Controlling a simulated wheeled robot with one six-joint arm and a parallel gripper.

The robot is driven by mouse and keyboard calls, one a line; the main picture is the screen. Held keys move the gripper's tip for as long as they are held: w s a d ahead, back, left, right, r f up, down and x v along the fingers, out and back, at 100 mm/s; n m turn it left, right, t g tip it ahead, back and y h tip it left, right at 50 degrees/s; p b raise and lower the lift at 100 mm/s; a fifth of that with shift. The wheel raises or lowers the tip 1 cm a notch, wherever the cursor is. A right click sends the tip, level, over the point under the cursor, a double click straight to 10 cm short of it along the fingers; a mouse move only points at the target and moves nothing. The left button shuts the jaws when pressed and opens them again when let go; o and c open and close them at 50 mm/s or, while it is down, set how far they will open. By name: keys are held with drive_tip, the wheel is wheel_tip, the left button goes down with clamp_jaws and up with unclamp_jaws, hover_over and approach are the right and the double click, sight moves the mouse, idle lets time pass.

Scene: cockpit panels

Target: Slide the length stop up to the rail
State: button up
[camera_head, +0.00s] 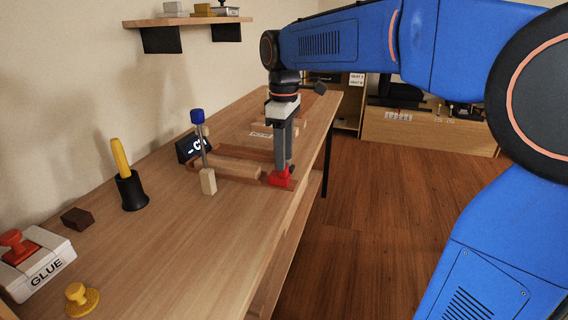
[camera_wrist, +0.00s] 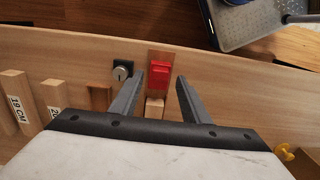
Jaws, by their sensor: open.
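The length stop appears to be the red block (camera_head: 280,179), low on the workbench near its right edge. In the wrist view the red block (camera_wrist: 159,73) sits on a brown wooden strip, with a pale wood end just below it. My gripper (camera_head: 285,163) points down over the red block. In the wrist view my gripper (camera_wrist: 160,77) is open, one finger on each side of the red block, with gaps visible; contact cannot be told. A reddish-brown wooden bar (camera_head: 245,153), perhaps the rail, lies behind a pale wooden piece (camera_head: 235,169). My gripper partly hides this area.
A blue-knobbed lever (camera_head: 197,116) stands left of the wooden pieces, before a small dark display (camera_head: 188,147). A yellow-handled tool in a black holder (camera_head: 131,190), a dark block (camera_head: 77,218) and a glue box (camera_head: 38,264) stand farther left.

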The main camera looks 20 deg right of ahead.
sight(271, 173)
drive_tip(key=shift+f, duration=1.45)
clamp_jaws()
drive_tip(key=shift+w+a, duration=0.6)
drive_tip(key=shift+a, duration=0.25)
drive_tip(key=shift+w+a, duration=0.55)
drive_tip(key=shift+a, duration=0.3)
unclamp_jaws()
wheel_tip(271, 173, up, 18)
drive_tip(key=shift+f, duration=0.25)
drive_tip(key=shift+d, duration=0.1)
